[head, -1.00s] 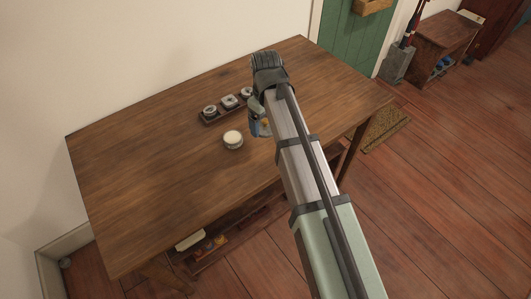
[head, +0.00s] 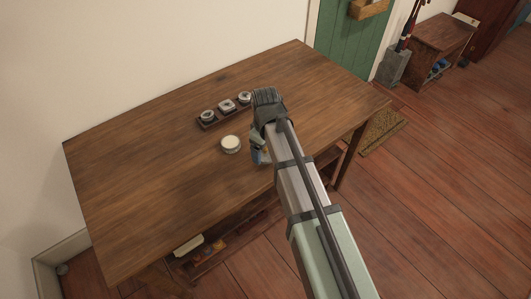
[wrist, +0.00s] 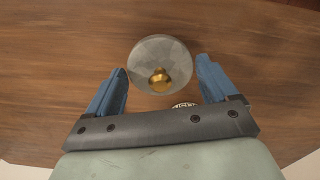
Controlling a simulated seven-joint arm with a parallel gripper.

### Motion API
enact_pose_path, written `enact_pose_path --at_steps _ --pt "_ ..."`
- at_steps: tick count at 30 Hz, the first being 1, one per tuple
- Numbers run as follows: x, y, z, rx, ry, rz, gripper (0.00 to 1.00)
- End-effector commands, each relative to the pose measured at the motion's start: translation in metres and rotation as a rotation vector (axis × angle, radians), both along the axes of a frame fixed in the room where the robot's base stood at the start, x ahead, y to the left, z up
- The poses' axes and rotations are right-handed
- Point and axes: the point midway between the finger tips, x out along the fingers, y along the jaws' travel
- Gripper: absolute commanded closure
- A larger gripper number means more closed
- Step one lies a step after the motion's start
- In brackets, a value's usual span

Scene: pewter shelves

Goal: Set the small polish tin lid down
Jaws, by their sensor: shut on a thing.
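The small polish tin lid (wrist: 150,52), a round grey disc with a gold knob, is between the blue fingers of my gripper (wrist: 161,70) in the wrist view. My gripper is shut on it. In the head view my gripper (head: 259,154) points down over the table, right of a round tin with a pale cream top (head: 231,144). The lid is mostly hidden there behind my gripper and arm. I cannot tell whether the lid touches the table.
A dark tray (head: 207,126) with three small round tins stands behind the cream-topped tin on the wooden table (head: 150,190). The table's left part is clear. The table's front edge is close to my arm. A lower shelf holds several items.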

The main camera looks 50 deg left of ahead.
Motion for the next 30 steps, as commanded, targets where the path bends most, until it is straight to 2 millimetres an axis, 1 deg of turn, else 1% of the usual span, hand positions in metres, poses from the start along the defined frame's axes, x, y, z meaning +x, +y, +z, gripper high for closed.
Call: enact_pose_path --at_steps 3,7,19,20,24,30 --pt "0.000 -0.001 -0.015 -0.002 0.001 0.000 0.44" --pt "0.000 0.000 -0.027 -0.001 0.001 0.000 0.44" --pt "0.000 0.000 -0.030 -0.001 0.001 0.000 0.44" --pt "0.000 0.000 -0.031 -0.001 0.001 0.000 0.13" --pt "0.000 0.000 -0.030 -0.001 0.001 0.000 0.00" --pt "0.000 0.000 -0.030 -0.001 0.000 0.000 0.00"
